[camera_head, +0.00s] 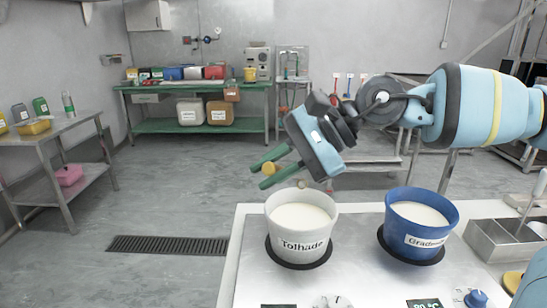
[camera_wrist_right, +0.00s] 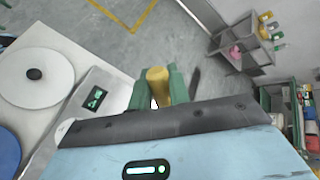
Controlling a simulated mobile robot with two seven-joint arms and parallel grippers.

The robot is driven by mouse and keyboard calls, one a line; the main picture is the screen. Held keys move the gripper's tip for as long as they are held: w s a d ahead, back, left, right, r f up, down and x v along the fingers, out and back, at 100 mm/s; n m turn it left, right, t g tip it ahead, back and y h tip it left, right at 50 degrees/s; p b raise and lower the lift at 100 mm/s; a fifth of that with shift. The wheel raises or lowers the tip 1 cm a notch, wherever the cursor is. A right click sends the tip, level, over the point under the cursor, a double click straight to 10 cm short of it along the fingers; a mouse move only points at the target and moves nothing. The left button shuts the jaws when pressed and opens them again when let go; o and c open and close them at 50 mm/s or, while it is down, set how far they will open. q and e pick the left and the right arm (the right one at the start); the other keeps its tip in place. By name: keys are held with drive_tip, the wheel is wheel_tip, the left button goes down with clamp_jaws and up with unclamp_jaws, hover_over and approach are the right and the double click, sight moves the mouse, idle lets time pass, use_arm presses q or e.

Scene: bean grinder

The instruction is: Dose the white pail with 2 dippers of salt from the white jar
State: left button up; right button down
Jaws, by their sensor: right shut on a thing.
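The white pail (camera_head: 300,241), labelled "Tolhade", stands upright on a dark round plate and holds something white. My right gripper (camera_head: 262,176) is above and left of it, with its green fingers pointing down-left. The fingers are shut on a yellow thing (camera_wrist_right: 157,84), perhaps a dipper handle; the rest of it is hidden. In the head view its round yellow end (camera_head: 269,168) shows between the fingers. I cannot pick out the white jar of salt. My left gripper is not in view.
A blue pail (camera_head: 420,241) with white contents stands right of the white pail on the same steel top. A metal bin (camera_head: 510,241) with a handled tool is at the far right. A side table (camera_head: 55,146) stands left, and a green workbench (camera_head: 190,88) behind.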

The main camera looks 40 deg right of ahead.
drive_tip(key=shift+s+a+f+b, duration=0.1)
drive_tip(key=shift+a+f+b, duration=0.2)
drive_tip(key=shift+f, duration=0.25)
use_arm(q)
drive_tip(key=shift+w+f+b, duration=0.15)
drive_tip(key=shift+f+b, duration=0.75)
drive_tip(key=shift+b, duration=0.05)
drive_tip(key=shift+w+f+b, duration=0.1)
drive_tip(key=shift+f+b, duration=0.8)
drive_tip(key=shift+b, duration=0.05)
use_arm(e)
drive_tip(key=shift+s+a+f+n+t+h, duration=0.15)
drive_tip(key=shift+a+f+n+h, duration=0.1)
drive_tip(key=shift+f+h, duration=0.15)
drive_tip(key=shift+s+a+f+n+t+h, duration=0.15)
drive_tip(key=shift+a+f+h, duration=0.15)
drive_tip(key=shift+f, duration=0.25)
drive_tip(key=shift+s+a+f+n+h, duration=0.2)
drive_tip(key=shift+a+f+h, duration=0.1)
drive_tip(key=shift+f, duration=0.15)
